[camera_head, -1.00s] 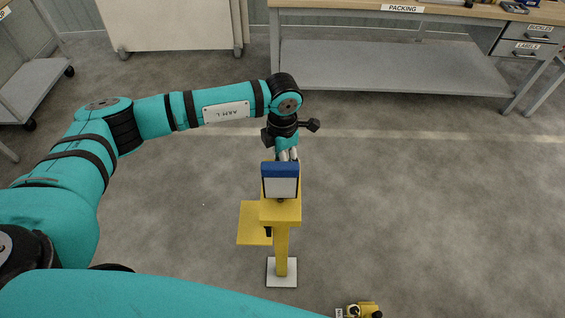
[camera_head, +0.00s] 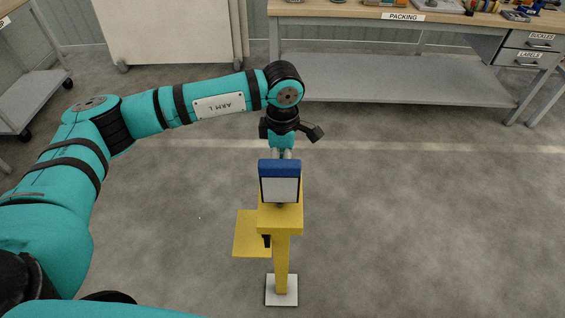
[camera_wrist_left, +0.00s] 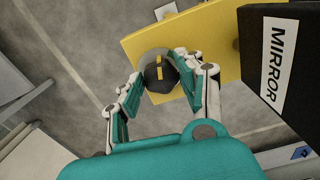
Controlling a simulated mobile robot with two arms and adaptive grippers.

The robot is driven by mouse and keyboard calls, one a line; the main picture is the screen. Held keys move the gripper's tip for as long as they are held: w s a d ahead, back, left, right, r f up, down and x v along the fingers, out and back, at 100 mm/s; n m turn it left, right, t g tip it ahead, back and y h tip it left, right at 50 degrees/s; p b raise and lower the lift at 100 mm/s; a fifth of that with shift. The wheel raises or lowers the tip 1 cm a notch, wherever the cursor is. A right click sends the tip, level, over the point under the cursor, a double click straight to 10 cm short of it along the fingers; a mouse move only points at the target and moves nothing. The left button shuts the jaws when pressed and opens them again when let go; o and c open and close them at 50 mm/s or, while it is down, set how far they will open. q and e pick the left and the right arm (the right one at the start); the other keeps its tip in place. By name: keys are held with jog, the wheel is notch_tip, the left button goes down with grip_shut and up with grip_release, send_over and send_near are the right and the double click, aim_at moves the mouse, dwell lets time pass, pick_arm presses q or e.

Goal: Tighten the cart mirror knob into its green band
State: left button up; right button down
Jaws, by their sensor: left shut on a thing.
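The mirror (camera_head: 280,189), a pale panel with a blue top edge, stands on the yellow post (camera_head: 282,262). In the left wrist view its dark side carries a MIRROR label (camera_wrist_left: 275,57). The knob (camera_wrist_left: 155,86) is dark with a yellow pointer stripe, in front of a grey ring on a yellow plate (camera_wrist_left: 205,28). My left gripper (camera_wrist_left: 157,74) is shut on the knob, a finger on either side. In the head view the left gripper (camera_head: 281,153) is behind the mirror, which hides the knob there. I cannot make out a green band. My right gripper is out of view.
The yellow post stands on a pale base plate (camera_head: 281,290), with a yellow side shelf (camera_head: 250,234). A packing bench (camera_head: 395,80) stands at the back, a grey cart (camera_head: 35,92) at the left. The floor to the right is clear.

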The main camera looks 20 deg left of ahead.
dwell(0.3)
pick_arm(q)
jog(key=o, duration=1.2)
jog(key=shift+c, duration=0.2)
jog(key=shift+r, duration=0.1)
notch_tip(320, 180, up, 12)
